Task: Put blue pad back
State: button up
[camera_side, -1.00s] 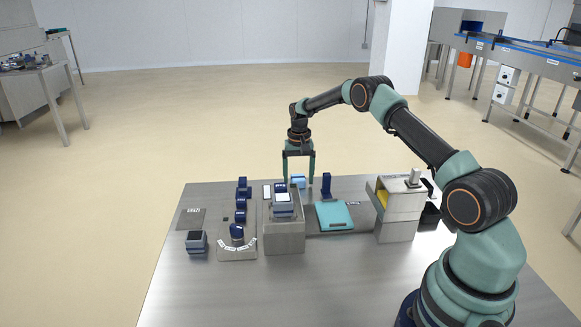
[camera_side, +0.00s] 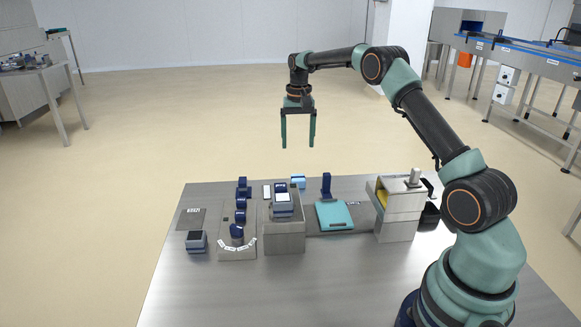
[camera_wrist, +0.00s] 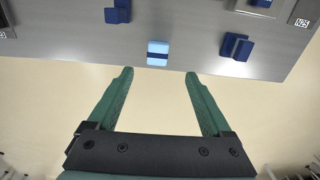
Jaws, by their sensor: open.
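The blue pad (camera_side: 298,181) is a small light blue block near the back edge of the steel table. In the wrist view the pad (camera_wrist: 158,47) lies by the table edge, with a dark blue band across it. My gripper (camera_side: 298,146) is open and empty, raised well above the table over the pad's area. In the wrist view the fingertips of my gripper (camera_wrist: 158,73) are spread apart, with the pad ahead of them and nothing between them.
A grey block stand (camera_side: 284,238) with a screen-topped device stands just in front of the pad. A teal plate (camera_side: 334,216) and a dark blue upright (camera_side: 326,186) are to its right. A grey press-like unit (camera_side: 396,228) stands further right. The front of the table is clear.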

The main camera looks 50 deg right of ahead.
jog(key=s+a+r+n+t, duration=0.1)
jog(key=s+a+r+n, duration=0.1)
jog(key=s+a+r, duration=0.35)
jog(key=s+a+r+n+t, duration=0.2)
jog(key=a+r, duration=0.5)
jog(key=r, duration=0.1)
jog(key=s+a+f+n+t, duration=0.1)
jog(key=s+a+n, duration=0.1)
jog(key=s+a, duration=0.3)
jog(key=s+a+f+n+t, duration=0.1)
jog(key=s+a, duration=0.3)
jog(key=s, duration=0.6)
jog(key=shift+s+a+f+n, duration=0.25)
jog(key=shift+s+a+n, duration=0.1)
jog(key=shift+n, duration=0.55)
